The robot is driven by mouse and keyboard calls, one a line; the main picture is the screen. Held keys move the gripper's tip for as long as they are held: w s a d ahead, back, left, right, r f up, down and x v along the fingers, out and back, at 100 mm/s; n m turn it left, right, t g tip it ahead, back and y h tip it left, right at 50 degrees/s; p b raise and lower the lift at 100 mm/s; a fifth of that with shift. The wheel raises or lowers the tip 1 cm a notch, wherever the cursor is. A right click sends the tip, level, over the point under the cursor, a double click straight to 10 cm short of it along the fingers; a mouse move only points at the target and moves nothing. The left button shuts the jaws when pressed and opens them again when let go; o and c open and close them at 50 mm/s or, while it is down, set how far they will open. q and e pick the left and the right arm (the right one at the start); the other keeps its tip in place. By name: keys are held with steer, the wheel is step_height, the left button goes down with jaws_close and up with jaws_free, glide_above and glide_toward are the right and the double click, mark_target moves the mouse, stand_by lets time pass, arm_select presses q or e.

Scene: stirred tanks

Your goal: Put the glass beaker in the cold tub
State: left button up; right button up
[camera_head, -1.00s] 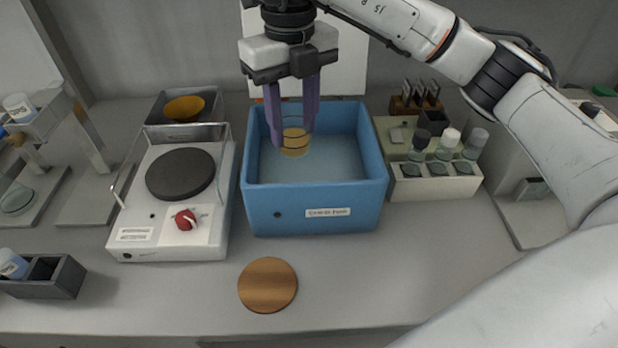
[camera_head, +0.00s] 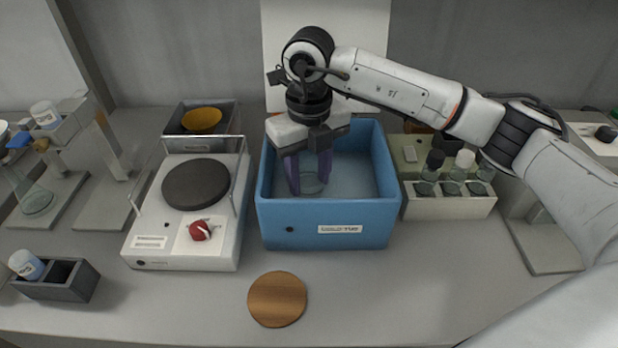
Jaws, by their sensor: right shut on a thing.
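The blue cold tub (camera_head: 325,223) stands on the bench right of the hot plate, with a label on its front wall and its top open. My right gripper (camera_head: 309,182) reaches down into the tub from above, its purple fingers below the rim level. It is shut on the glass beaker (camera_head: 311,184), which is see-through and shows between the fingers inside the tub. The fingers hide the beaker's sides, and I cannot tell whether its base touches the tub floor. My left gripper is out of view.
Left of the tub is a hot plate (camera_head: 196,184) with guard rails and a red knob. A rack of bottles (camera_head: 450,206) stands close on the right. A round wooden mat (camera_head: 277,299) lies in front. A yellow bowl (camera_head: 201,121) sits behind the hot plate.

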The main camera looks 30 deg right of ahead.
steer(key=o, duration=1.2)
steer(key=shift+f, duration=0.1)
step_height(320, 180, up, 12)
steer(key=shift+r, duration=0.2)
